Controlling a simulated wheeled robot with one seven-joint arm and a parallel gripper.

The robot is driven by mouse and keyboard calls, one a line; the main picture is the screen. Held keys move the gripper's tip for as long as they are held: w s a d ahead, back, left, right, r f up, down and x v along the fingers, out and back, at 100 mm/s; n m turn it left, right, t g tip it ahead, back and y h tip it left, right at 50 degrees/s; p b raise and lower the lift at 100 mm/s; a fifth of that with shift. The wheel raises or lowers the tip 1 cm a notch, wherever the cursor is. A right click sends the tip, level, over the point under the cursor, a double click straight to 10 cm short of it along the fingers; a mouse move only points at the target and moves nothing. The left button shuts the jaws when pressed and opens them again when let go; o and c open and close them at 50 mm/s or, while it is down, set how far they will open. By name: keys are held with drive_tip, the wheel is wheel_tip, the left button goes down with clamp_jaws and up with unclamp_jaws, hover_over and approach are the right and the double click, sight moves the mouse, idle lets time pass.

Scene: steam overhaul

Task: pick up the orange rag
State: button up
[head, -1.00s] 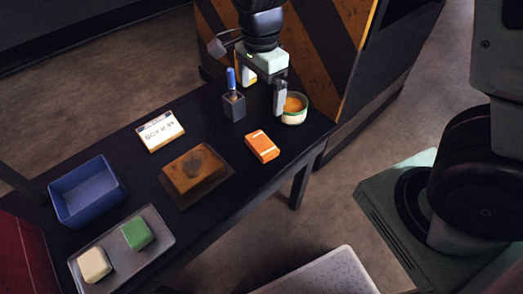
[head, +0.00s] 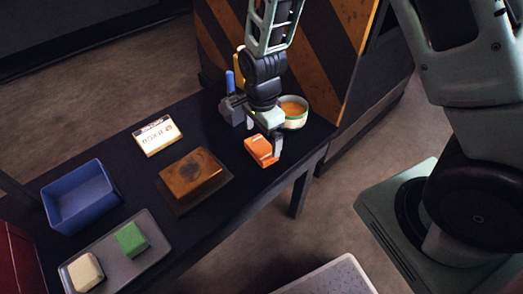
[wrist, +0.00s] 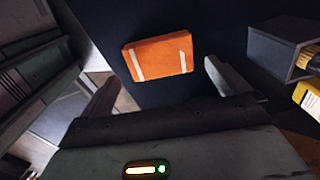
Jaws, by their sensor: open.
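The orange rag (head: 259,152) is a folded block with pale stripes, lying on the dark table near its front edge. In the wrist view the rag (wrist: 158,57) lies ahead of my gripper (wrist: 160,84), roughly between the lines of its two spread fingers. In the head view my gripper (head: 265,140) is just above the rag, with one finger at the rag's right side and partly in front of it. The jaws are open and empty. Whether a finger touches the rag I cannot tell.
A round bowl (head: 295,121) with orange contents stands just behind right of the rag. A grey holder (head: 232,110) with a blue-handled tool is behind left. Left are a brown block (head: 191,173), a white sign (head: 157,135), a blue bin (head: 78,220) and a grey tray (head: 110,262).

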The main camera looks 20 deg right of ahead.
sight(263, 146)
wheel_tip(263, 146, down, 4)
drive_tip(key=shift+d+r, duration=0.1)
drive_tip(key=shift+r, duration=0.15)
drive_tip(key=c, duration=0.8)
drive_tip(key=shift+r, duration=0.1)
